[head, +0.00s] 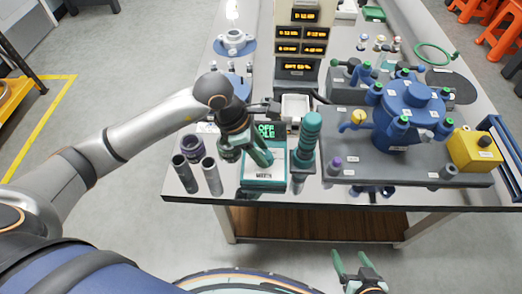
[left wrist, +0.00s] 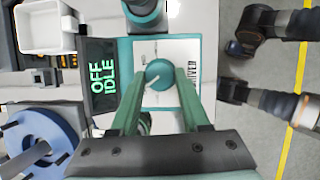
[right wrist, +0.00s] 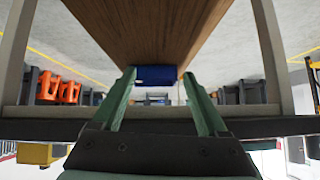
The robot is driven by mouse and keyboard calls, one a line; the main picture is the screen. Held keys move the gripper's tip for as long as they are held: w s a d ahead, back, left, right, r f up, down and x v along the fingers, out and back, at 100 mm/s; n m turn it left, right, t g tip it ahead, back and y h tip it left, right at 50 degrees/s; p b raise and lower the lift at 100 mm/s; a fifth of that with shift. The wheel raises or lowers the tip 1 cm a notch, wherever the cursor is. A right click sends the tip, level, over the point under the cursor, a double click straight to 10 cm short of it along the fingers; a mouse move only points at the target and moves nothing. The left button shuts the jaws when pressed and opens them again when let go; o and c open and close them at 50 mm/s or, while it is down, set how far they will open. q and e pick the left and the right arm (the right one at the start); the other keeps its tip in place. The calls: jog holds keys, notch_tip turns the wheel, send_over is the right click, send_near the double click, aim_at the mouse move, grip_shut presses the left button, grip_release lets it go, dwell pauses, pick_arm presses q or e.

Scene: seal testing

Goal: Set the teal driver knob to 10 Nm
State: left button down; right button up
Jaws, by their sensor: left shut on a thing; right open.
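The teal driver unit (head: 262,184) stands near the table's front edge, with a white face and a dark display (left wrist: 103,82) reading "OFF" and "IDLE" in green. Its round teal knob (left wrist: 159,74) carries a pale pointer mark; the scale around it is too small to read. My left gripper (left wrist: 159,78) has its fingers on either side of the knob and is shut on it; it also shows over the unit in the head view (head: 262,160). My right gripper (head: 357,262) is open and empty, low in front of the table.
A ribbed teal handle (head: 311,135) stands upright just right of the unit. Dark tubes (head: 212,175) stand to its left. A white bin (head: 295,108) is behind. A blue housing (head: 408,115) on a grey base fills the right side.

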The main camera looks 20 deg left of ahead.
pick_arm(q)
jog(key=shift+w+a+f+m+b, duration=0.1)
jog(key=shift+w+m+b, duration=0.05)
jog(key=shift+m+b, duration=0.45)
jog(key=shift+m+g+b, duration=0.35)
jog(key=shift+m+g, duration=0.05)
jog(key=shift+m+b, duration=0.35)
jog(key=shift+m, duration=0.05)
jog(key=shift+m+b, duration=0.3)
jog(key=shift+b, duration=0.05)
jog(key=shift+w+m+g+b, duration=0.1)
jog(key=shift+m+g+b, duration=0.55)
jog(key=shift+m, duration=0.15)
jog(key=shift+m+g+b, duration=0.25)
jog(key=shift+m+b, duration=0.4)
jog(key=shift+m, duration=0.45)
pick_arm(e)
jog(key=f, duration=0.4)
jog(key=shift+w+a+f, duration=0.1)
jog(key=shift+a+f, duration=0.15)
jog(key=shift+d, duration=0.1)
pick_arm(q)
jog(key=shift+c, duration=1.9)
grip_release()
